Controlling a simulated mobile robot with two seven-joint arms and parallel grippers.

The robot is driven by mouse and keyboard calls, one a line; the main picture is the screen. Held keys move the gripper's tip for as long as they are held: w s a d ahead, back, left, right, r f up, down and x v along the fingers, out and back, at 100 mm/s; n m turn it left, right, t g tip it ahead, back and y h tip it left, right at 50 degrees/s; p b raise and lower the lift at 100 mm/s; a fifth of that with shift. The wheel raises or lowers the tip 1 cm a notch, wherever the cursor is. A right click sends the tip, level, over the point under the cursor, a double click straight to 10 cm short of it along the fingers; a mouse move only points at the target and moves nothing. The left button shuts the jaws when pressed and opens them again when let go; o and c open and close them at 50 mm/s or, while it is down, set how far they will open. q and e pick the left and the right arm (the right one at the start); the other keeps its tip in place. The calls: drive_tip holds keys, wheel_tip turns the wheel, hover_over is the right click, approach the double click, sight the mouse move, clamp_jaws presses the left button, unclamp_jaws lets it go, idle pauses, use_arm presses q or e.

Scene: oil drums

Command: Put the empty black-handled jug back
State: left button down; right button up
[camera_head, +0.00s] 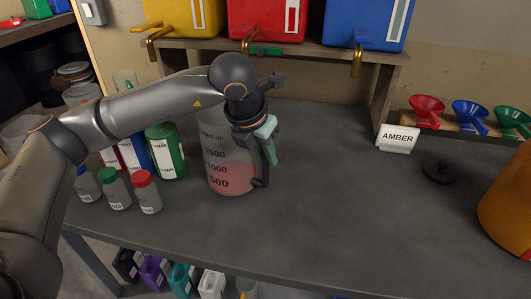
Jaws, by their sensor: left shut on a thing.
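A clear measuring jug (224,170) with printed volume marks is upright at the middle left of the grey workbench (320,215). Its lower part looks pinkish; I cannot tell whether that is liquid or a tint. My left gripper (262,160) is at the jug's right side, shut on its dark handle. The fingers and wrist hide most of the handle and part of the rim. The jug's base appears at or just above the bench top. My right gripper is not in view.
Several small bottles (148,192) and larger labelled containers (165,152) stand left of the jug. Drums with taps (268,18) sit on a shelf behind. An AMBER sign (398,138), a black lid (438,171), coloured funnels (470,115) and an orange drum (508,208) are right. The bench middle is clear.

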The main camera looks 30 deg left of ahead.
use_arm(q)
drive_tip(key=c, duration=0.8)
unclamp_jaws()
drive_tip(key=v, duration=1.2)
drive_tip(key=shift+r+p, duration=0.15)
drive_tip(key=shift+p, duration=0.2)
